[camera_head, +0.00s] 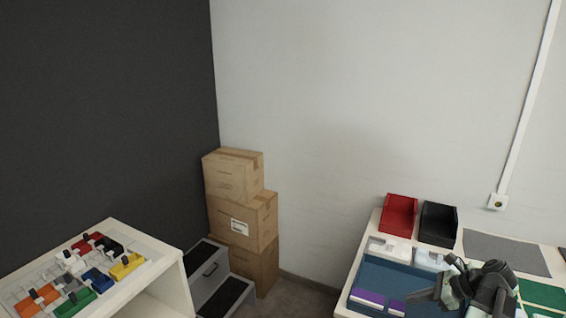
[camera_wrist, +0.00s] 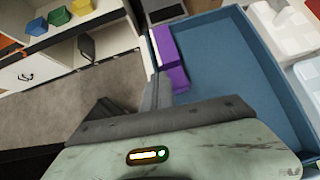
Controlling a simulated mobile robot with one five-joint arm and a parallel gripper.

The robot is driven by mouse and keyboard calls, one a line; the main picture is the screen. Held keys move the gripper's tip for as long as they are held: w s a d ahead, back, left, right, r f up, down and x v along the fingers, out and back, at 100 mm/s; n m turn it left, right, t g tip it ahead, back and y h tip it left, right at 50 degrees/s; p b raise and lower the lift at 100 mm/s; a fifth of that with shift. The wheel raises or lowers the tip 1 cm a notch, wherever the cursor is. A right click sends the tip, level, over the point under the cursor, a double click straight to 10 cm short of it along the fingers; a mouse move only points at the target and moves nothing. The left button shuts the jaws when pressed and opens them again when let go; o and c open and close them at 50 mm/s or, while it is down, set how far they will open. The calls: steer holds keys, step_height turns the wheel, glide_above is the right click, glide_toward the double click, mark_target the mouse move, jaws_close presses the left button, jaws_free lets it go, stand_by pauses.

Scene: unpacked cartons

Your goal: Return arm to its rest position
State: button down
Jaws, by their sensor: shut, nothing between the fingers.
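My gripper (camera_head: 432,295) is at the lower right of the head view, above the blue tray on the white table. It also shows in the wrist view (camera_wrist: 158,95), where its dark fingers are together with nothing between them. My arm reaches in from the right over the table. The blue tray (camera_head: 375,270) holds purple blocks (camera_head: 369,296) along its near side. In the wrist view the blue tray (camera_wrist: 268,75) and the purple blocks (camera_wrist: 168,42) lie just beyond my gripper.
A red bin (camera_head: 399,215) and a black bin (camera_head: 438,223) stand at the table's back. Cartons (camera_head: 240,215) are stacked in the corner by a grey step stool (camera_head: 212,280). A white shelf (camera_head: 165,285) with coloured bins stands left. Floor between is clear.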

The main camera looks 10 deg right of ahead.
steer(key=w+a+f+n+g, duration=0.1)
steer(key=w+a+n+g, duration=0.2)
steer(key=a, duration=0.8)
steer(key=w+a+n+g, duration=0.1)
steer(key=w+a+n, duration=0.1)
steer(key=w+a, duration=0.6)
steer(key=s+a+f+n+g+h+p, duration=0.1)
steer(key=s+a+f+n+h, duration=0.1)
steer(key=a+n, duration=0.6)
steer(key=s+a+f+n+g+h, duration=0.15)
steer(key=a+n, duration=0.25)
steer(key=a, duration=0.8)
steer(key=d+n+h, duration=0.1)
steer(key=n, duration=0.2)
steer(key=d+f+n+h, duration=0.1)
steer(key=d+n, duration=0.1)
steer(key=n, duration=0.1)
steer(key=d+n+h, duration=0.1)
steer(key=n, duration=0.2)
steer(key=shift+d+f+n, duration=0.15)
steer(key=shift+d+n, duration=0.05)
steer(key=shift+n, duration=0.2)
